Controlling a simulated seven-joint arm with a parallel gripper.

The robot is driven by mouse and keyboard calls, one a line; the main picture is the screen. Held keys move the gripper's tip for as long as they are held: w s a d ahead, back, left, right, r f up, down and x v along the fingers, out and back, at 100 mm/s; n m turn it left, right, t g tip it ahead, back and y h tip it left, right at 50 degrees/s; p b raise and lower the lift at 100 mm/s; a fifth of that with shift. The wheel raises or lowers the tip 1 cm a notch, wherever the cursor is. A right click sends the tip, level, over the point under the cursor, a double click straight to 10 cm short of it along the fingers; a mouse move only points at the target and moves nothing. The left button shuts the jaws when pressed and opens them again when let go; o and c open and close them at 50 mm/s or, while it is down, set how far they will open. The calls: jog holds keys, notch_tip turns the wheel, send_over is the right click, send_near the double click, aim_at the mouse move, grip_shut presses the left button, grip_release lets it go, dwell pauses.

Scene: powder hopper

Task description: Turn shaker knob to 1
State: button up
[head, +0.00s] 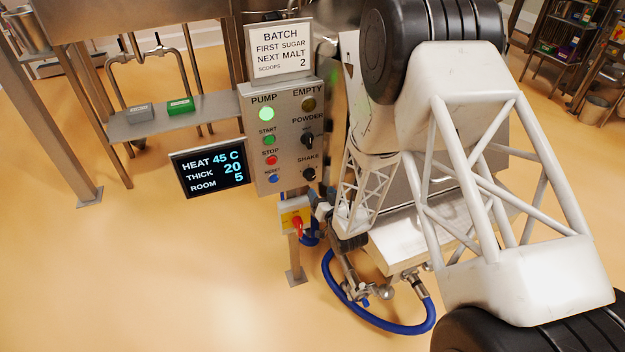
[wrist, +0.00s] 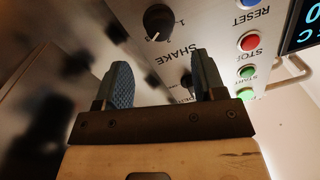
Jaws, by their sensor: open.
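The SHAKE knob (head: 309,174) is a black knob low on the right side of the grey control panel (head: 283,175). In the upside-down wrist view, the SHAKE knob (wrist: 158,22) is beyond my fingertips, with a white pointer mark on the side facing the SHAKE word. A numeral that looks like 1 is printed beside it. My gripper (wrist: 161,65) is open and empty, its two ridged fingers apart and clear of this knob. In the head view, my gripper (head: 322,211) is partly hidden, just below the panel's lower right.
The POWDER knob (head: 308,139) sits above SHAKE. Green, red and blue buttons line the panel's left column. A red switch on a yellow box (head: 296,219) and a blue hose (head: 385,325) are close below. A display (head: 210,168) stands left.

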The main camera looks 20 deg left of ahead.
aim_at(312, 177)
jog(key=shift+x, duration=3.85)
jog(key=c, duration=0.9)
jog(key=shift+c, duration=0.2)
